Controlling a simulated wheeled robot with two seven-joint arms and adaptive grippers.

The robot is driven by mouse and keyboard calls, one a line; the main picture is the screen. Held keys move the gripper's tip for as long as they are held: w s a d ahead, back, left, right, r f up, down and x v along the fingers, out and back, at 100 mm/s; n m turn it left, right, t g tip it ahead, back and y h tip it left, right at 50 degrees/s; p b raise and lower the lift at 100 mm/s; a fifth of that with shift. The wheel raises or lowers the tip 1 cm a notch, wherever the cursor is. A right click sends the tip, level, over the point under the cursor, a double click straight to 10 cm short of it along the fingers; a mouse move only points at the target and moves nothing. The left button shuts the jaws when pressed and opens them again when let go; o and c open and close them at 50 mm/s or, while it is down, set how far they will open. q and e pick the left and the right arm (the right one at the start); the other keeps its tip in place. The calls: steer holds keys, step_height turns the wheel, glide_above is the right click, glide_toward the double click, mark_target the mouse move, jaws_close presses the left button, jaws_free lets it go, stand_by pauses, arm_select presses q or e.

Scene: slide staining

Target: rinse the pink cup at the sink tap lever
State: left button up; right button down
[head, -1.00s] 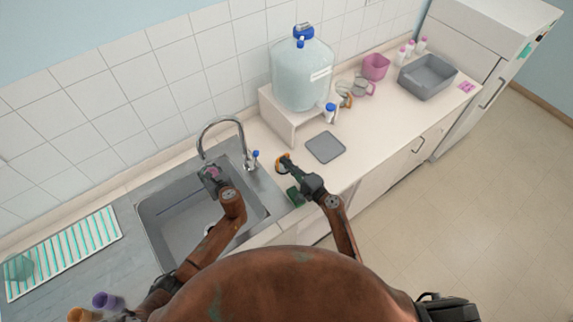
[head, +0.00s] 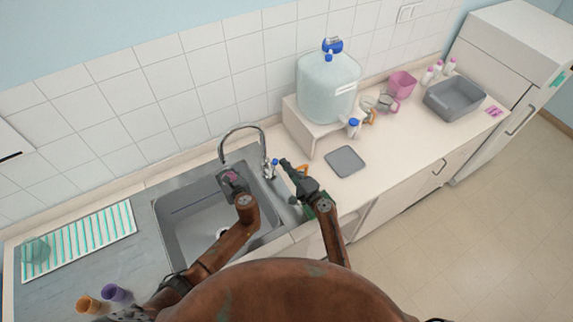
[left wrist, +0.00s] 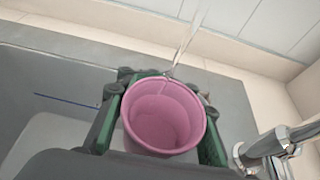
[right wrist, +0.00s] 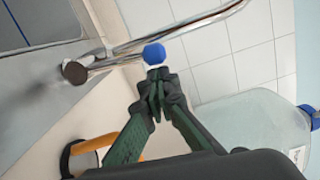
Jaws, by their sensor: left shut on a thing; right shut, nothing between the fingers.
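The pink cup (left wrist: 165,115) is held between the fingers of my left gripper (left wrist: 158,105), its open mouth facing the left wrist camera. In the head view the left gripper (head: 230,180) and cup (head: 232,176) are over the sink, just below the tap spout (head: 223,158). A pale streak runs down to the cup's far rim; I cannot tell if it is water. The blue-tipped tap lever (right wrist: 154,54) is just beyond the fingertips of my right gripper (right wrist: 157,85), which is shut and empty. I cannot tell whether they touch. The lever shows in the head view (head: 275,162).
The grey sink (head: 185,235) is below the left arm. An orange-handled item (right wrist: 85,150) stands near the right gripper. A large water jug (head: 328,90) on a stand is to the right. A grey mat (head: 345,161) lies bare on the counter.

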steer(key=shift+s+a+r+n, duration=0.3)
steer(key=shift+s+a+n, duration=0.15)
steer(key=shift+a+n, duration=0.4)
steer(key=shift+d, duration=0.2)
steer(key=s+d, duration=0.6)
steer(key=d, duration=0.3)
steer(key=shift+s+d, duration=0.25)
steer(key=shift+s, duration=0.05)
steer(key=shift+r, duration=0.1)
